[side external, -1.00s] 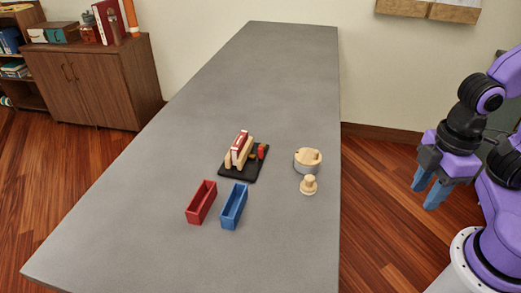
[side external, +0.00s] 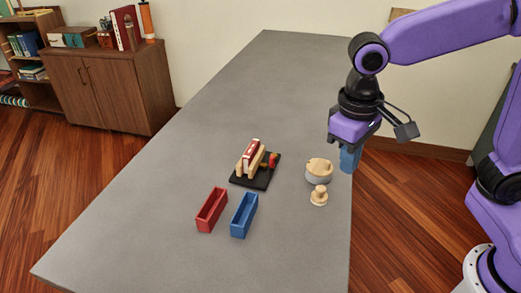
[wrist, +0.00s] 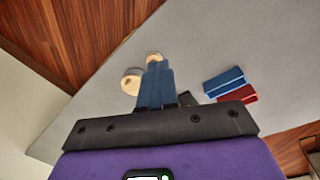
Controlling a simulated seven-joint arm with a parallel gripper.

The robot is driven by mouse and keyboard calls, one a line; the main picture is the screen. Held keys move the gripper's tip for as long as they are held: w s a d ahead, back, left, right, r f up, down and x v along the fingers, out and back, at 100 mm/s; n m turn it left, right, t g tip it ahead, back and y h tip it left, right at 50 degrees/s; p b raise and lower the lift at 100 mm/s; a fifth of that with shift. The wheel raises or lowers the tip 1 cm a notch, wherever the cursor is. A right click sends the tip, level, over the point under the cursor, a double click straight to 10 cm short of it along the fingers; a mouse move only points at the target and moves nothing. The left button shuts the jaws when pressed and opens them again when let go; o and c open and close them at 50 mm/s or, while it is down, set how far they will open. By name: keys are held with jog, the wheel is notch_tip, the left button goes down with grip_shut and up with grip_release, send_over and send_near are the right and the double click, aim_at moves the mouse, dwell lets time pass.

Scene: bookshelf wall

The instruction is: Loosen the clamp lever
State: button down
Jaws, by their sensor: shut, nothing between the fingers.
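The clamp stands on a black base (side external: 262,181) near the middle of the table. Pale wooden jaws (side external: 257,163) stand around a red-and-white block (side external: 250,153).
A round wooden-topped grey container (side external: 319,172) and a small wooden knobbed piece (side external: 319,196) stand between my gripper and the clamp. A red bin (side external: 211,211) and a blue bin (side external: 244,215) stand in front of the clamp. The far part of the table (side external: 270,80) is clear.

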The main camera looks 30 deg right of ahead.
jog(key=w+a+r+m+h, duration=0.1)
jog(key=w+a+m, duration=0.35)
jog(key=w, duration=0.25)
jog(key=w+a+m+h, duration=0.1)
jog(key=w+a+m, duration=0.2)
jog(key=w+m, duration=0.4)
jog(key=m+g, duration=0.2)
jog(key=m, duration=0.9)
send_near(273, 158)
jog(key=a+r, duration=0.3)
jog(key=a, duration=0.1)
jog(key=shift+w+d+f+m+h, duration=0.1)
jog(key=shift+w+f+m+h, duration=0.15)
jog(key=shift+w+m, duration=0.35)
jog(key=shift+w+d+f+m+h, duration=0.15)
jog(key=shift+w+m+h, duration=0.15)
jog(key=shift+m, duration=0.55)
jog(key=shift+f, duration=0.1)
jog(key=shift+x, duration=4.9)
